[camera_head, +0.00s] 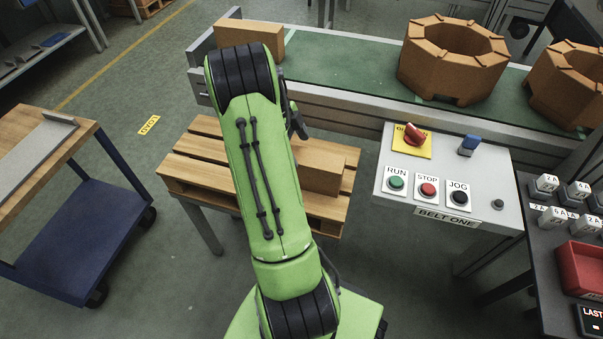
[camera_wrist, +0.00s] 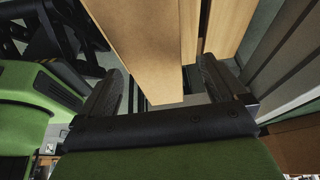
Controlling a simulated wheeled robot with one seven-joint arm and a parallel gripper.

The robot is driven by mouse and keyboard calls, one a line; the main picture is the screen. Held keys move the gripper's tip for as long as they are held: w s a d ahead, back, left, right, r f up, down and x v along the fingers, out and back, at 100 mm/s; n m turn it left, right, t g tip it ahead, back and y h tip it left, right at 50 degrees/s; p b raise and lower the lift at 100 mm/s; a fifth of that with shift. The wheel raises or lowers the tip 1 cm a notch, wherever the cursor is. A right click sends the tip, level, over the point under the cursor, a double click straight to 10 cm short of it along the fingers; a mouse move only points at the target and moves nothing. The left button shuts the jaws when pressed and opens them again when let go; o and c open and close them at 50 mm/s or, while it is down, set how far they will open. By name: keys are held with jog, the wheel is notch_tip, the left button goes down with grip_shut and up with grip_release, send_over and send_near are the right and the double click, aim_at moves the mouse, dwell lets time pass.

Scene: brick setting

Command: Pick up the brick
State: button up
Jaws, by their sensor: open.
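A plain brown brick (camera_head: 322,165) lies on the slatted wooden pallet stand (camera_head: 200,175); my green arm hides its left end. In the wrist view the brick (camera_wrist: 148,45) reaches down from the top edge, in line with the gap between my two black fingers. My gripper (camera_wrist: 163,85) is open, with a finger on each side of that gap. I cannot tell how deep the brick sits between the fingers, and I see no clear contact. In the head view my arm mostly hides the gripper; a dark part of it shows just above the brick.
A green conveyor belt (camera_head: 345,60) runs behind the stand, bearing another brown block (camera_head: 262,37) and two large ring-shaped pieces (camera_head: 453,65). A button panel (camera_head: 400,205) stands close on the right. A blue cart (camera_head: 80,240) stands at left, with open floor between.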

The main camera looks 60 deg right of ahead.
aim_at(304, 162)
jog(key=x, duration=0.2)
jog(key=b+x, duration=0.1)
jog(key=x, duration=0.1)
jog(key=b+x, duration=0.1)
jog(key=x, duration=0.1)
jog(key=shift+s+a+f, duration=0.1)
jog(key=shift+a+f, duration=0.2)
jog(key=shift+c, duration=0.3)
jog(key=shift+r, duration=0.15)
grip_shut()
